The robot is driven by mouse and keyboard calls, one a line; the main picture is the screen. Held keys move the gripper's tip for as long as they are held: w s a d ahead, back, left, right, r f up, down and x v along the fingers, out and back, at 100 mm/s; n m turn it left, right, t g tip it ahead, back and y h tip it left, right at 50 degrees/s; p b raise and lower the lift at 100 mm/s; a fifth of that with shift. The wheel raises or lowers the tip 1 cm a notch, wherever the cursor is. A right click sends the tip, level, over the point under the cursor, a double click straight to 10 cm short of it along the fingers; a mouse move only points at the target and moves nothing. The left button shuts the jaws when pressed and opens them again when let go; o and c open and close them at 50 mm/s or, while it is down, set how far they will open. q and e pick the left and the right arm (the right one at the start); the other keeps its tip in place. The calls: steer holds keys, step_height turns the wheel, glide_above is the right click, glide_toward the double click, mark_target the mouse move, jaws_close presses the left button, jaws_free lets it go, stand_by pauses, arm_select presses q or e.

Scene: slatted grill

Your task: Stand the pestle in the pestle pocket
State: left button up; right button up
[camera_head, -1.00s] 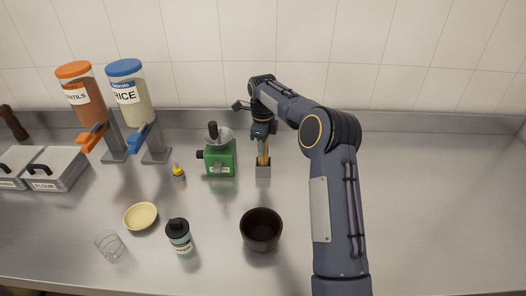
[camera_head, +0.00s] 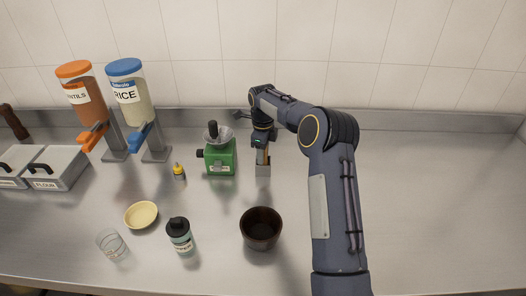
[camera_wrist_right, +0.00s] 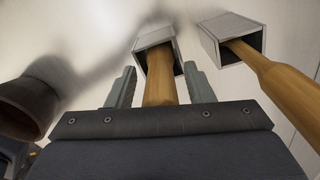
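The pestle is a light wooden rod (camera_wrist_right: 159,82) whose end is inside a grey square pocket (camera_wrist_right: 154,42) in the right wrist view. In the head view the pestle (camera_head: 262,157) stands upright in the pocket (camera_head: 263,170), partly hidden by my gripper. My right gripper (camera_wrist_right: 160,88) has one finger on each side of the pestle, with a visible gap on both sides; it also shows in the head view (camera_head: 262,146). The pestle's upper end is hidden by the gripper. My left gripper is not in view.
A second grey pocket (camera_wrist_right: 234,38) with a wooden shaft shows in the wrist view. A green grinder (camera_head: 219,158) stands left of the pocket, a dark brown bowl (camera_head: 261,229) in front. A pepper jar (camera_head: 180,237) and yellow dish (camera_head: 141,215) are front left. The right counter is clear.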

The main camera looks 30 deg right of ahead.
steer(key=r+b, duration=0.1)
steer(key=r, duration=0.6)
steer(key=shift+s+b, duration=0.2)
steer(key=shift+b, duration=0.15)
steer(key=shift+s+r, duration=0.1)
steer(key=shift+r, duration=0.55)
steer(key=s+a+r+n+t+y, duration=0.1)
steer(key=s+a+r+n, duration=0.2)
steer(key=s+r+n, duration=0.4)
steer(key=s+a+r+n+t+y, duration=0.1)
steer(key=s+a+r+n+t, duration=0.15)
steer(key=s+n, duration=0.45)
steer(key=s+a+f+n, duration=0.2)
steer(key=s+a+n, duration=0.1)
steer(key=s, duration=0.4)
steer(key=s+a+f+n+t+y, duration=0.1)
steer(key=s+a+f+n, duration=0.2)
steer(key=s, duration=0.5)
steer(key=s+a+f+n+t, duration=0.1)
steer(key=s+a+f+n, duration=0.2)
steer(key=s+a+n, duration=0.2)
steer(key=s, duration=0.3)
steer(key=shift+a+f+n+y, duration=0.15)
steer(key=shift+n+y, duration=0.25)
steer(key=shift+s, duration=0.1)
